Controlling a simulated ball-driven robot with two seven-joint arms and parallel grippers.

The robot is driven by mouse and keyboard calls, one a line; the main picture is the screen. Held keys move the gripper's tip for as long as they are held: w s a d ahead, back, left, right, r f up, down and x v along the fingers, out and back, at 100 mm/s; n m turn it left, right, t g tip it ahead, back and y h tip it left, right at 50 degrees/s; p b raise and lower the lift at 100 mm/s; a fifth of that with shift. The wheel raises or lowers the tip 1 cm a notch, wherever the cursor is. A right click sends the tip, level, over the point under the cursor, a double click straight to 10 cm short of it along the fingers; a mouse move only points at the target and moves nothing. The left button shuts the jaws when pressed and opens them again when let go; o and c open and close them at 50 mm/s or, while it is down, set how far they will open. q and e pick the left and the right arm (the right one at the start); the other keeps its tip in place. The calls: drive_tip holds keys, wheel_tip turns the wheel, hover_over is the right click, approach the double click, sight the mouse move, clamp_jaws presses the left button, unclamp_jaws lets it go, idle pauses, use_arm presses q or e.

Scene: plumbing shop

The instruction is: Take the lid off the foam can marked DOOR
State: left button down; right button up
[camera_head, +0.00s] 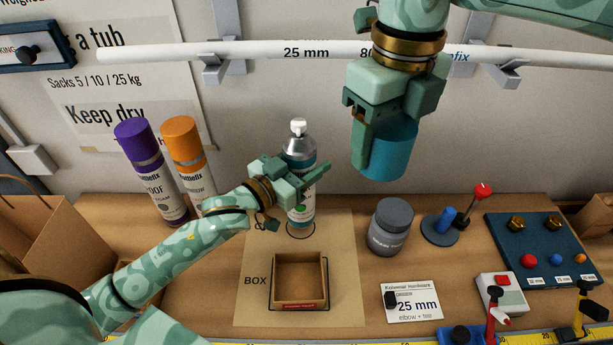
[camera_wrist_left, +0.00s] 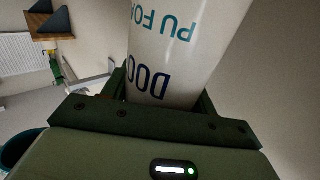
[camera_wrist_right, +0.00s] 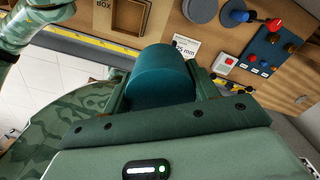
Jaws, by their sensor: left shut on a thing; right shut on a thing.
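The foam can marked DOOR (camera_head: 301,205) stands upright on the bench behind the small box, its silver top and white nozzle uncovered. The left wrist view shows its white body (camera_wrist_left: 185,45) with the letters DOO between my fingers. My left gripper (camera_head: 308,182) is shut around the can's body. My right gripper (camera_head: 372,140) is shut on the teal lid (camera_head: 393,152), held in the air to the right of the can and apart from it. The lid also shows in the right wrist view (camera_wrist_right: 162,75).
Purple-capped (camera_head: 150,170) and orange-capped (camera_head: 188,160) cans stand at the left. A wooden box (camera_head: 298,305) sits in front. A grey jar (camera_head: 389,228), blue stand (camera_head: 440,228) and blue fittings board (camera_head: 540,250) are at the right. A white pipe (camera_head: 250,50) runs along the wall.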

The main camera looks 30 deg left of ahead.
use_arm(q)
drive_tip(key=f, duration=0.2)
drive_tip(key=w+f+b, duration=0.1)
drive_tip(key=f, duration=0.1)
drive_tip(key=shift+a+b, duration=0.2)
drive_tip(key=shift+b, duration=0.1)
drive_tip(key=shift+s, duration=0.1)
drive_tip(key=shift+f, duration=0.15)
drive_tip(key=shift+c, duration=2.2)
unclamp_jaws()
